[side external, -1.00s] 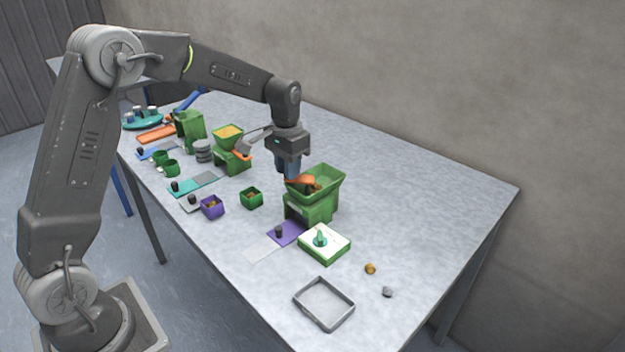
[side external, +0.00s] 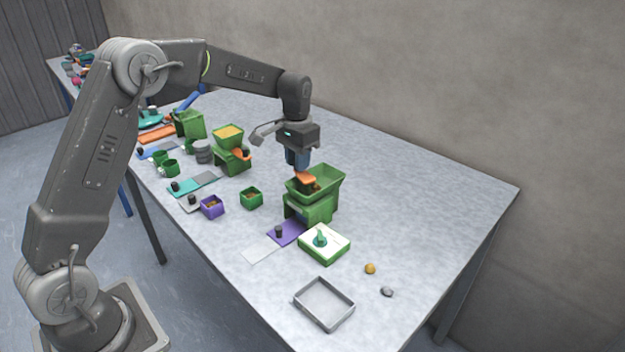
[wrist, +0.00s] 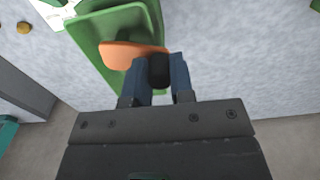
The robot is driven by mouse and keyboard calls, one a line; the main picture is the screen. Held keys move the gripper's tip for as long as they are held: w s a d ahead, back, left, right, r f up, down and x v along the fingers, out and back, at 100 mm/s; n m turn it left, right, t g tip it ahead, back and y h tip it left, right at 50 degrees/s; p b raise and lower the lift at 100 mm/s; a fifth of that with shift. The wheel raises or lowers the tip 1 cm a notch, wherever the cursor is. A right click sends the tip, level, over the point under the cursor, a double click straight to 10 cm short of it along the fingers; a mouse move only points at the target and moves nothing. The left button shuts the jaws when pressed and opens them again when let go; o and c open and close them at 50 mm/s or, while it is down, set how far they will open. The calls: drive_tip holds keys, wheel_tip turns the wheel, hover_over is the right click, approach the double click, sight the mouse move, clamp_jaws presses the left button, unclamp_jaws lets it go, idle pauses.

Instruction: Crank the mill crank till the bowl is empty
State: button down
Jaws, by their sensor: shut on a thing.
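The green mill (side external: 310,211) stands at the middle of the table, with a wide square green bowl (side external: 331,184) on top. The bowl also shows in the wrist view (wrist: 88,35). An orange crank arm (wrist: 125,55) lies across the bowl; in the side view it (side external: 305,177) shows under my fingers. My gripper (wrist: 160,75) is shut on the black knob (wrist: 159,70) at the crank's end, one blue finger on each side. My gripper and the crank hide part of the bowl's inside, so I cannot tell how much powder is in it.
A second green mill (side external: 233,161) with yellow powder stands to the left. In front are a purple box (side external: 212,207), a small green box (side external: 251,198) and a purple slide plate (side external: 286,232). A white-topped green box (side external: 324,245) and grey tray (side external: 324,304) stand nearer. The right side is mostly clear.

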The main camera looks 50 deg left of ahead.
drive_tip(key=shift+w+d+r, duration=0.1)
drive_tip(key=shift+w, duration=0.05)
drive_tip(key=shift+w+d, duration=0.4)
drive_tip(key=shift+w, duration=0.35)
drive_tip(key=shift+w+d, duration=0.55)
drive_tip(key=shift+d, duration=0.1)
drive_tip(key=shift+w+d, duration=0.3)
drive_tip(key=shift+d, duration=0.6)
drive_tip(key=shift+s+d, duration=0.1)
drive_tip(key=shift+d, duration=0.75)
